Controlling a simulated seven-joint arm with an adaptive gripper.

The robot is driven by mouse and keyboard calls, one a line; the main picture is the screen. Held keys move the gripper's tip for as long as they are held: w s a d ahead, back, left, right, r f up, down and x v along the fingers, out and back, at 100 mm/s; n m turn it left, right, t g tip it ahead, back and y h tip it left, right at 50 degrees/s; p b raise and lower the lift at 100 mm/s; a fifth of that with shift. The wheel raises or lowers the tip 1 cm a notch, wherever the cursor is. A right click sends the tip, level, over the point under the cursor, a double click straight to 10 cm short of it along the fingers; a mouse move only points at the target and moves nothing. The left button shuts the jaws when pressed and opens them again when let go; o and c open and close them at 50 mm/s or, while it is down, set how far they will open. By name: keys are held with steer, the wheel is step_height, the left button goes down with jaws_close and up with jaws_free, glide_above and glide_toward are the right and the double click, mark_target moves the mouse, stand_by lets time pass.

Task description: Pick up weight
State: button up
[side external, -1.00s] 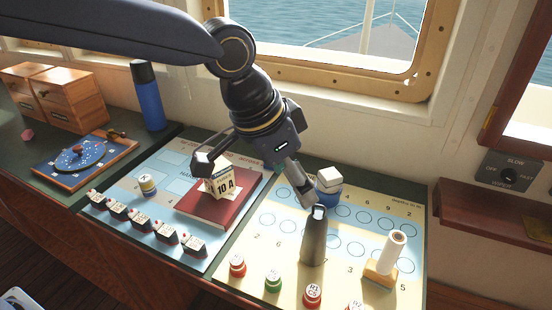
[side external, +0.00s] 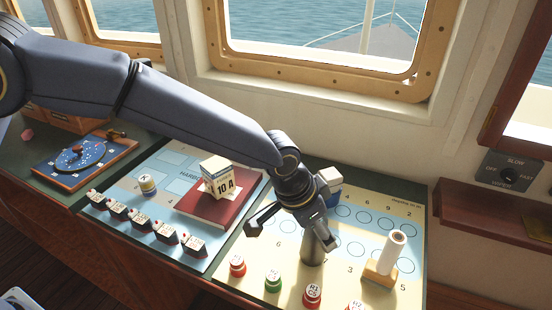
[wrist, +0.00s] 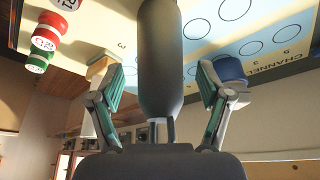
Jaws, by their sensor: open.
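A tall grey tapered weight (side external: 312,250) stands upright on the yellow numbered board (side external: 345,270). I take this grey piece to be the weight. My gripper (side external: 293,236) is open over the board, with one finger left of the weight and the other close by its upper part. The gripper hides the weight's top in the side view. In the wrist view the weight (wrist: 161,60) runs down the middle between the two spread fingers, its thin end towards the palm. Gaps show on both sides, so the fingers do not grip it.
A blue piece with a white top (side external: 330,184) stands just behind the gripper. A white cylinder on a wooden base (side external: 379,273) stands to the right. Red (side external: 237,266) and green (side external: 273,281) pieces line the front. A red book (side external: 200,209) bears a calendar block (side external: 217,178).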

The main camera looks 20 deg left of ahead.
steer(key=shift+f, duration=0.2)
jaws_close()
steer(key=shift+w+d+r, duration=0.1)
steer(key=shift+w+r, duration=0.05)
steer(key=shift+r, duration=0.05)
stand_by(0.6)
